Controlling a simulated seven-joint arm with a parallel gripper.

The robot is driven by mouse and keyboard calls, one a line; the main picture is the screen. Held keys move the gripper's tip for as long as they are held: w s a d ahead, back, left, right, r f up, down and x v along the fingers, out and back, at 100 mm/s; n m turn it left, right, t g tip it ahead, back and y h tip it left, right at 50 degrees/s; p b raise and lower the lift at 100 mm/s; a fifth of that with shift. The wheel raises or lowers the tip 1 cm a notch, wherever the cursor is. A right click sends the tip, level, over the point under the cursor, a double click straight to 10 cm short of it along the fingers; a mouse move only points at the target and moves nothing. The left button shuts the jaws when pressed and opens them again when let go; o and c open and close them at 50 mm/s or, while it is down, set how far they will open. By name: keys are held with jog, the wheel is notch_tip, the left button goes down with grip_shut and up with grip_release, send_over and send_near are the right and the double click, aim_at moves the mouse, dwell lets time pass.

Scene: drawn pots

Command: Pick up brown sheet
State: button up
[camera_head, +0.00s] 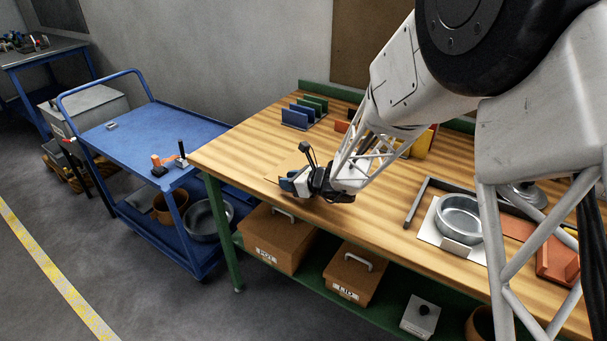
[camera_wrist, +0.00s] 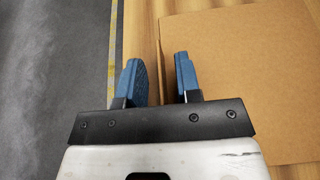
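The brown sheet (camera_wrist: 245,70) lies flat on the wooden workbench near its front edge. In the head view a small part of the sheet (camera_head: 285,166) shows beside my gripper, and my gripper and arm hide much of the rest. My gripper (camera_head: 288,183) is low over the bench's front edge, by the sheet. In the wrist view my gripper (camera_wrist: 160,78) has its two blue fingers apart, with a gap between them. The sheet's left edge runs through this gap, with the right finger on the sheet's side. I cannot tell whether a finger touches the sheet.
The workbench (camera_head: 235,157) also bears blue and green racks (camera_head: 305,112) at the back and a round metal pan (camera_head: 460,218) to the right. Brown boxes (camera_head: 275,235) stand on its lower shelf. A blue cart (camera_head: 145,135) stands to the left.

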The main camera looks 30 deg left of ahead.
grip_shut()
jog(key=shift+r, duration=0.15)
jog(key=shift+r, duration=0.8)
jog(key=shift+d+r, duration=0.1)
jog(key=shift+r, duration=0.85)
jog(key=s+d+r, duration=0.1)
jog(key=s+d, duration=0.9)
jog(key=d, duration=0.1)
jog(key=shift+s+d, duration=0.3)
jog(key=shift+d, duration=0.05)
jog(key=shift+r, duration=0.1)
